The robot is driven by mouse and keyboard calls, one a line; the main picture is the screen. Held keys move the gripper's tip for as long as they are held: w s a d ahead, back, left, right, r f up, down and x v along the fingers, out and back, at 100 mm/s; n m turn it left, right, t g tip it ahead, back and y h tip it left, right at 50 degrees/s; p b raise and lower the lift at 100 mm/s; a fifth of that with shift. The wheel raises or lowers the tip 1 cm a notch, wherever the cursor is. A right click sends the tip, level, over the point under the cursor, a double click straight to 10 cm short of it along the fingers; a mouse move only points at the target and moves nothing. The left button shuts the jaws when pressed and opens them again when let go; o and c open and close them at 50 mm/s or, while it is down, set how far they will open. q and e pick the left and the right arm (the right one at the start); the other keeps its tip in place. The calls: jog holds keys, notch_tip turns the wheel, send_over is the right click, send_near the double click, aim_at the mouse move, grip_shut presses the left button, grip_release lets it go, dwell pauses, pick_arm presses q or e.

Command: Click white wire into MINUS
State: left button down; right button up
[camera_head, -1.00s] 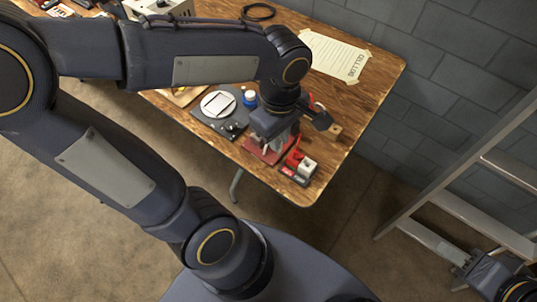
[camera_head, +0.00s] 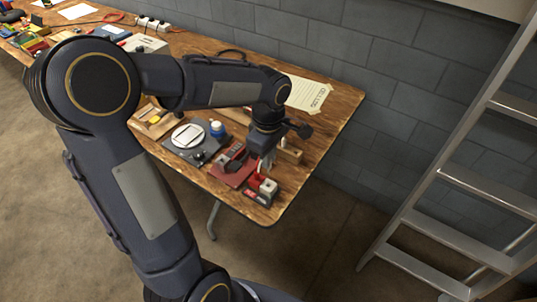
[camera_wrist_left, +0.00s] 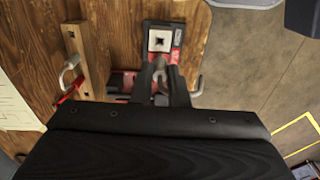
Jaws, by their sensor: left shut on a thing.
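My left gripper (camera_head: 264,163) hangs over the right end of the wooden table. In the wrist view it (camera_wrist_left: 162,92) is shut on a pale grey-white piece, likely the white wire (camera_wrist_left: 160,84), mostly hidden between the fingers. A grey hooked end (camera_wrist_left: 197,88) sticks out to their right. Right at the fingertips is a red and black terminal block with a pale square top (camera_wrist_left: 159,40). In the head view the block (camera_head: 268,187) stands near the table's front right corner. I cannot read MINUS or tell whether the wire touches the block. My right gripper is not in view.
A wooden block (camera_wrist_left: 78,45) stands beside the terminal block, with a pale hook and a red wire near it. A ladder (camera_head: 430,185) stands right of the table.

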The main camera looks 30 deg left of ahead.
pick_arm(q)
jog(key=shift+f+b, duration=2.95)
jog(key=shift+f, duration=0.95)
jog(key=shift+f, duration=0.2)
jog(key=c, duration=1.3)
grip_release()
jog(key=shift+c, duration=0.2)
jog(key=shift+r, duration=0.15)
jog(key=shift+r+p, duration=2.7)
jog(key=shift+r, duration=0.75)
